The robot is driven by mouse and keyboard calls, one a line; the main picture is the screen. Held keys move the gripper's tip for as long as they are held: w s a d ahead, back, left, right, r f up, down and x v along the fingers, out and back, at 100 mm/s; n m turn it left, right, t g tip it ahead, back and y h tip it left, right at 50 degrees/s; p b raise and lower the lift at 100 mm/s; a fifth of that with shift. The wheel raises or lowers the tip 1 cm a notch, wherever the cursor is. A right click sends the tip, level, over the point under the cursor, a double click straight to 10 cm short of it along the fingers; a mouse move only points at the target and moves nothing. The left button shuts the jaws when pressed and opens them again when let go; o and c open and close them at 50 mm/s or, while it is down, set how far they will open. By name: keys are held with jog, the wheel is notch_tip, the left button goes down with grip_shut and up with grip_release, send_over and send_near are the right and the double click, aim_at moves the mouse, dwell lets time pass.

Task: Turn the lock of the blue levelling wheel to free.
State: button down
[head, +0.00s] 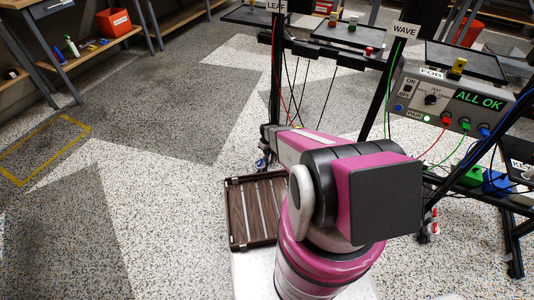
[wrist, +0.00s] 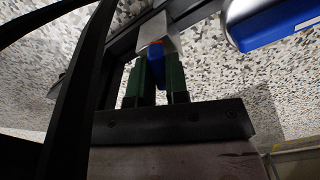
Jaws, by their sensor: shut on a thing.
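In the wrist view, my gripper (wrist: 158,66) has its two green fingers closed around a small blue lock piece (wrist: 157,50) with an orange spot, in front of a pale metal bracket. Which way the lock is set cannot be told. In the head view, a small blue wheel (head: 262,164) shows at the foot of the rack's left post, partly behind my pink arm. My gripper is hidden by the arm there.
A black bar runs close along the left of the wrist view. A blue and silver object (wrist: 278,28) is at upper right. A slatted brown tray (head: 252,208) lies beside my arm. A grey tester box (head: 455,102) with cables stands right. The floor at left is clear.

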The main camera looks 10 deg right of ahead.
jog(key=shift+n, duration=0.3)
jog(key=n, duration=0.3)
jog(key=shift+n, duration=0.4)
jog(key=c, duration=1)
grip_release()
jog(key=shift+r, duration=3.5)
jog(key=shift+r, duration=0.1)
